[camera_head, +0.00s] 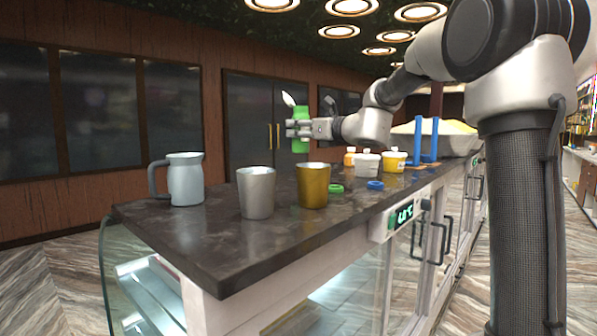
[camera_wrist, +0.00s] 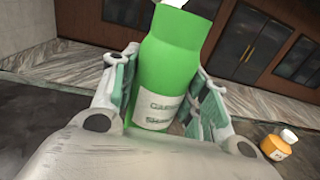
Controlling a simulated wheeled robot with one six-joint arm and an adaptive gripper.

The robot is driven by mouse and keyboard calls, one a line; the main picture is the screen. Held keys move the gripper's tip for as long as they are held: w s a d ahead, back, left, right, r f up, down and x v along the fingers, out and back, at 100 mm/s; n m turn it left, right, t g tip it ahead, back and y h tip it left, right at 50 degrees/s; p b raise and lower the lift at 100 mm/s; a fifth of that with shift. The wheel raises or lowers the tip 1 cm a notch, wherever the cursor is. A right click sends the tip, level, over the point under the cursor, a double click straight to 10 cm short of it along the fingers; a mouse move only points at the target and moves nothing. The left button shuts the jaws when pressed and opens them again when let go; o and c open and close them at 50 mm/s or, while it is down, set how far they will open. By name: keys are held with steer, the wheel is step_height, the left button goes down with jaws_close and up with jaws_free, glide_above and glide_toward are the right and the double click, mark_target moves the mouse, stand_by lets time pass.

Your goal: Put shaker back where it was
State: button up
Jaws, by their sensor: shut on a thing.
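A green shaker (camera_head: 301,139) with a white label and a white top is held by my gripper (camera_head: 300,129). My gripper is shut on it and holds it above the dark counter (camera_head: 200,234), clear of the surface. In the wrist view the green shaker (camera_wrist: 169,70) sits between the two finger pads, and its top is cut off by the upper edge. Part of its label is hidden by my gripper.
A light blue pitcher (camera_head: 186,180), a silver cup (camera_head: 256,192) and a gold cup (camera_head: 313,186) stand along the near counter. An orange bottle (camera_head: 350,157), a white tub (camera_head: 367,164) and a yellow tub (camera_head: 394,162) stand behind the rings, beside a blue-posted stand (camera_head: 427,140).

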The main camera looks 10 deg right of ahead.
step_height(320, 180, down, 8)
steer(key=shift+f, duration=0.1)
steer(key=shift+f, duration=0.15)
steer(key=o, duration=1.2)
steer(key=shift+s+d, duration=0.25)
steer(key=shift+s, duration=0.05)
steer(key=v, duration=1.1)
steer(key=shift+s+d, duration=0.1)
steer(key=shift+s, duration=0.05)
